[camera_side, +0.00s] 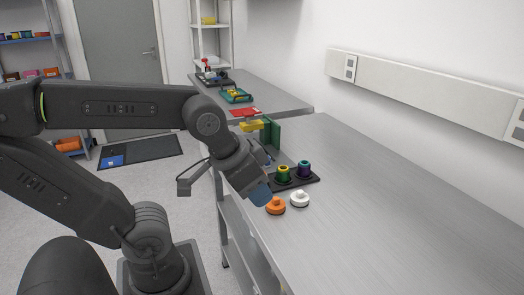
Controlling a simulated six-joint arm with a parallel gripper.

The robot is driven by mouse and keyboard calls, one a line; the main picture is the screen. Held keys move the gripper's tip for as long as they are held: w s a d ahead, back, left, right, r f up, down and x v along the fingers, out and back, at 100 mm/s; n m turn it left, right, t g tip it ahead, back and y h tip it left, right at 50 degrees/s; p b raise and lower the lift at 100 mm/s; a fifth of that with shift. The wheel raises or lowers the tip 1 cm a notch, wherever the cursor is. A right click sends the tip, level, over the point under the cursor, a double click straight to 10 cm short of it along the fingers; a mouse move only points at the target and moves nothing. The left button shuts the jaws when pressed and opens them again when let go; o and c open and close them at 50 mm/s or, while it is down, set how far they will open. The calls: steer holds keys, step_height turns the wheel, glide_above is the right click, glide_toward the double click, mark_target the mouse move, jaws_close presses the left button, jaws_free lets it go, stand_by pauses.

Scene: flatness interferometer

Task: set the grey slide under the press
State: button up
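A green upright stand with a yellow head (252,126) stands on the bench behind my wrist. It may be the press, and its lower part is hidden by my arm. I cannot make out the grey slide; it may be hidden behind my wrist or blend into the grey bench. My arm reaches in from the left, and its wrist covers the area in front of the green stand. Small dark parts at my gripper (266,157) show beside the wrist, too small and covered to tell whether the fingers are open or hold anything.
A black holder (310,180) carries a green-and-yellow piece (283,174) and a purple-and-teal piece (304,169). An orange knobbed disc (275,206) and a white one (299,199) lie in front. The bench is clear to the right. A red mat (244,112) lies farther back.

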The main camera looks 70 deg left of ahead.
steer(key=shift+n+y, duration=0.4)
steer(key=shift+y, duration=0.5)
steer(key=w+a, duration=0.5)
steer(key=shift+w+a+f, duration=0.1)
steer(key=shift+w+f, duration=0.05)
steer(key=shift+w, duration=0.05)
steer(key=c, duration=0.4)
steer(key=w+a, duration=0.2)
steer(key=a, duration=0.1)
steer(key=w+a+f+y, duration=0.1)
steer(key=w+a, duration=0.1)
steer(key=a, duration=0.1)
steer(key=w+a+f+y, duration=0.1)
steer(key=w+a, duration=0.1)
steer(key=a, duration=0.1)
steer(key=shift+a+n, duration=0.2)
steer(key=shift+n, duration=0.1)
jaws_close()
steer(key=w+a+f+y, duration=0.1)
steer(key=a+f, duration=0.2)
steer(key=a, duration=0.4)
steer(key=w+a+f+g+y, duration=0.1)
steer(key=w+a+f, duration=0.1)
steer(key=a, duration=0.5)
steer(key=shift+w+a+f, duration=0.3)
steer(key=shift+f, duration=0.1)
